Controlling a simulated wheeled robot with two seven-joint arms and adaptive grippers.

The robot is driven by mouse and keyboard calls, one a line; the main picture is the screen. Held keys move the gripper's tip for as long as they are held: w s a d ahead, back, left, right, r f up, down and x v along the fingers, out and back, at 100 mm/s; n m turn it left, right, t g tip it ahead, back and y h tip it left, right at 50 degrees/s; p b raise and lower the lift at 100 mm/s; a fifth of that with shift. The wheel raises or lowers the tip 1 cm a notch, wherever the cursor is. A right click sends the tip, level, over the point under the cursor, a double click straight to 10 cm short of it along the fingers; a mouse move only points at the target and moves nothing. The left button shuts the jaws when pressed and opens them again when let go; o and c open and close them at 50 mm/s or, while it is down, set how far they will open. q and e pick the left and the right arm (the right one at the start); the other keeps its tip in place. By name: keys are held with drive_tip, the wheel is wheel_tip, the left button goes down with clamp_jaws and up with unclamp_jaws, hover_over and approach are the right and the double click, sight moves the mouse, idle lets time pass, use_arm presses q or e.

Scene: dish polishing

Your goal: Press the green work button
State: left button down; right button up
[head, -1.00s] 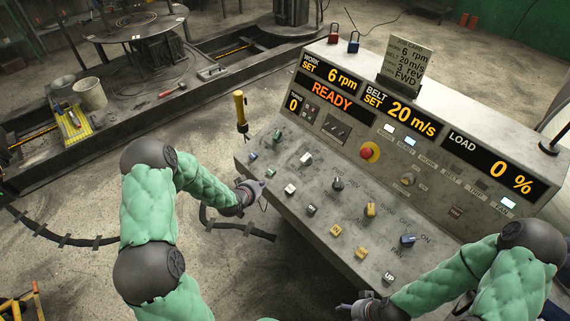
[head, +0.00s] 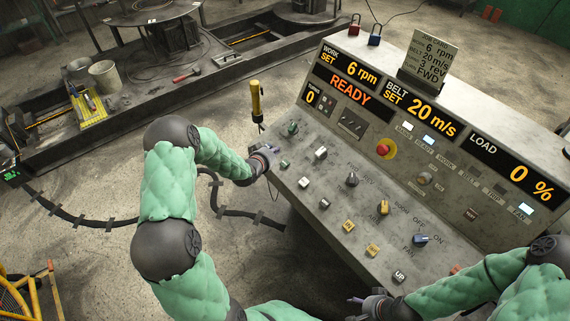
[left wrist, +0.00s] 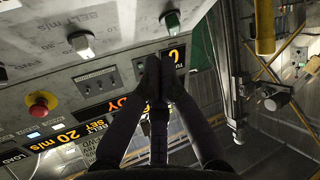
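Two green controls sit at the left end of the console's sloping panel. A small green button (head: 284,163) is in the nearer row, and a green knob (head: 293,128) is behind it. My left gripper (head: 273,150) is at the panel's left edge, just left of the small button; contact cannot be told. In the left wrist view its dark fingers (left wrist: 154,72) are together, with nothing seen between them. The green knob shows there beyond the fingers (left wrist: 172,19). My right gripper (head: 357,300) is low at the panel's front edge, its fingers too small to judge.
A white knob (head: 320,153) and several other buttons line the panel. A yellow handle (head: 256,100) hangs at the console's left end.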

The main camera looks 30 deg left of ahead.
sight(285, 158)
use_arm(q)
drive_tip(key=f+b, duration=0.1)
drive_tip(key=f, duration=0.1)
drive_tip(key=w+f+b, duration=0.1)
drive_tip(key=f, duration=0.1)
drive_tip(key=w+f+b, duration=0.1)
drive_tip(key=f, duration=0.1)
drive_tip(key=shift+d+f+b, duration=0.1)
drive_tip(key=shift+d+b, duration=0.2)
drive_tip(key=shift+d, duration=0.1)
drive_tip(key=shift+w+d+f+b, duration=0.1)
drive_tip(key=shift+w+f+b, duration=0.15)
drive_tip(key=shift+f+b, duration=0.4)
drive_tip(key=shift+f, duration=0.1)
idle(0.6)
drive_tip(key=shift+w+f+b, duration=0.15)
drive_tip(key=shift+f+b, duration=0.2)
drive_tip(key=shift+b, duration=0.25)
